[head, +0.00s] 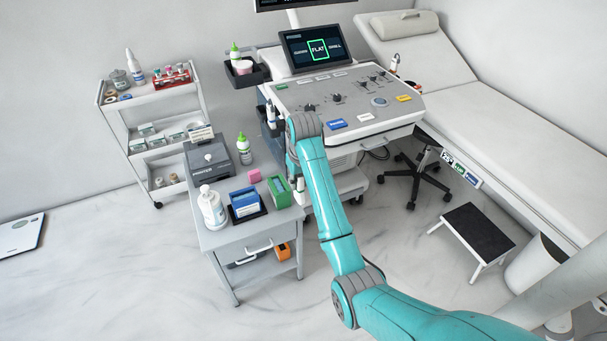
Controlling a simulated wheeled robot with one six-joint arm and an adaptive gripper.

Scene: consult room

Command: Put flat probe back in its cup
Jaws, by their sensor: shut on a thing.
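My teal arm reaches from the lower right to the left side of the ultrasound console (345,108). My gripper (296,178) points down beside the console's left edge, mostly hidden behind my arm. It is shut on a small pale thing (299,187), taken as the flat probe; its shape is barely visible. Dark cups (268,128) line the console's left side, with a white probe (270,110) standing in one. Another probe (395,63) stands at the console's right side. The screen (316,49) shows "FLAT" in a green frame. I cannot tell which cup is empty.
A trolley (150,102) stands farther left. The exam couch (500,112) and step stool (472,237) are right.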

